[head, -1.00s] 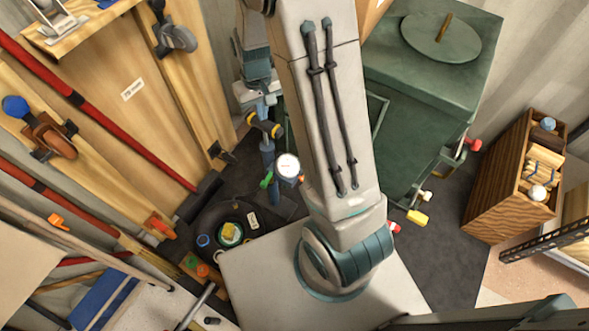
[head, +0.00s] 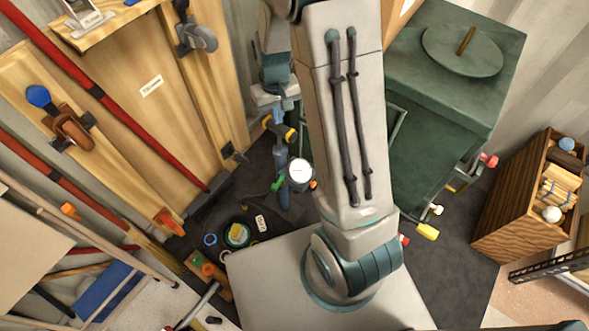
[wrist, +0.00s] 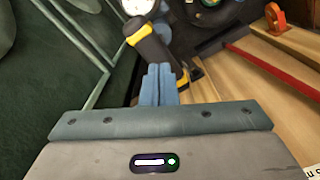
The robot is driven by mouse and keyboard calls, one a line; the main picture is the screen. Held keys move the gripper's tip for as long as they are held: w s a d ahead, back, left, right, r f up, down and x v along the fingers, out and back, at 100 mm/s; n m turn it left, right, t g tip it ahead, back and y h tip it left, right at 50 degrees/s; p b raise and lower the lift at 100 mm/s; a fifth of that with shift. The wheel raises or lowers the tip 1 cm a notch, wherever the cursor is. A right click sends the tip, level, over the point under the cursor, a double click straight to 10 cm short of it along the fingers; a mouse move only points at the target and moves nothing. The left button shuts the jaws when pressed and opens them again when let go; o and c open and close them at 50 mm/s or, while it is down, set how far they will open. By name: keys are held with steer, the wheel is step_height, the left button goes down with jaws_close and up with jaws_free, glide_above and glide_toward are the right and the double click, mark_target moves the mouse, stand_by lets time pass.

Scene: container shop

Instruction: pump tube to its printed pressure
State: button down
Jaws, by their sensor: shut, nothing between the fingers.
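The pump has a yellow-and-black handle (head: 279,130), a blue body (head: 282,190) and a round white gauge (head: 300,171), too small to read. It stands on the dark floor left of my arm. The dark tube (head: 208,254) appears to lie on the floor left of the pump, with a small pale tag (head: 262,224) near it; its print is unreadable. My gripper (wrist: 163,68) is shut and empty, its blue fingertips over the handle (wrist: 148,40) in the wrist view. I cannot tell whether they touch it. The gauge (wrist: 138,5) shows at the top edge.
A green tank or cabinet (head: 445,90) stands right of my arm. A wooden crate (head: 515,205) is at far right. Wooden panels with red poles (head: 110,105) line the left. Small items, including a yellow one (head: 237,231), crowd the floor near the tube.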

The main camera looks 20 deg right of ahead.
mark_target(279, 126)
steer(key=shift+f+b, duration=1.9)
steer(key=shift+f, duration=0.85)
step_height(279, 126, up, 6)
steer(key=p, duration=0.4)
steer(key=shift+p, duration=0.4)
steer(key=shift+f, duration=0.15)
steer(key=shift+f, duration=0.15)
step_height(279, 126, down, 6)
steer(key=b, duration=0.4)
steer(key=shift+r, duration=0.25)
steer(key=shift+r+p, duration=2.15)
steer(key=shift+r, duration=0.8)
